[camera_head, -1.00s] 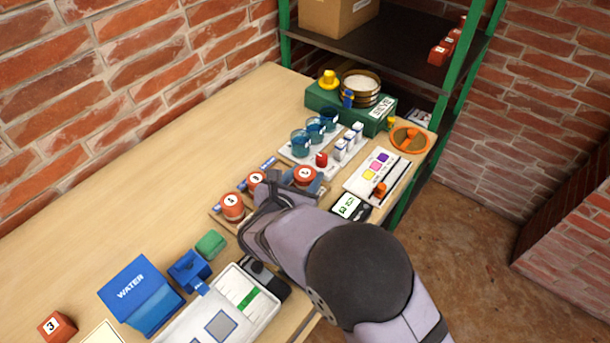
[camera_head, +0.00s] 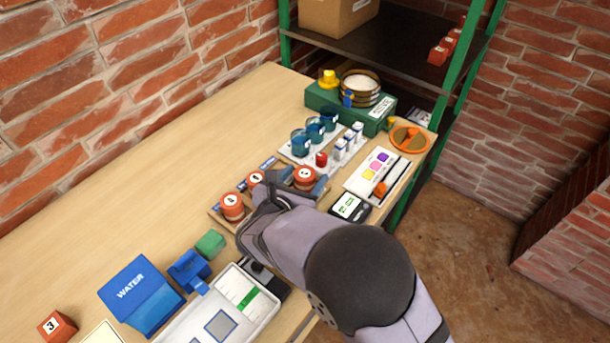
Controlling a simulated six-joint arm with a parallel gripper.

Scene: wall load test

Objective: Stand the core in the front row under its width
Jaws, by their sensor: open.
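Several orange-red cores with white number labels stand on a wooden rack with blue label strips in the middle of the bench. One core (camera_head: 232,206) is at the left, one (camera_head: 256,179) is behind it, and one (camera_head: 305,177) is at the right. The rack (camera_head: 216,215) is partly hidden by my arm. My gripper (camera_head: 258,222) is low at the rack's near side, just right of the left core. It is open; its fingertips are hard to make out, and no core shows between them. The labels are too small to read surely.
A green block (camera_head: 209,243), blue WATER box (camera_head: 141,294) and white measuring tray (camera_head: 233,310) lie to the left. Blue cups (camera_head: 301,143), a small black display (camera_head: 349,207) and a colour card (camera_head: 372,177) stand to the right. The bench behind the rack is clear.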

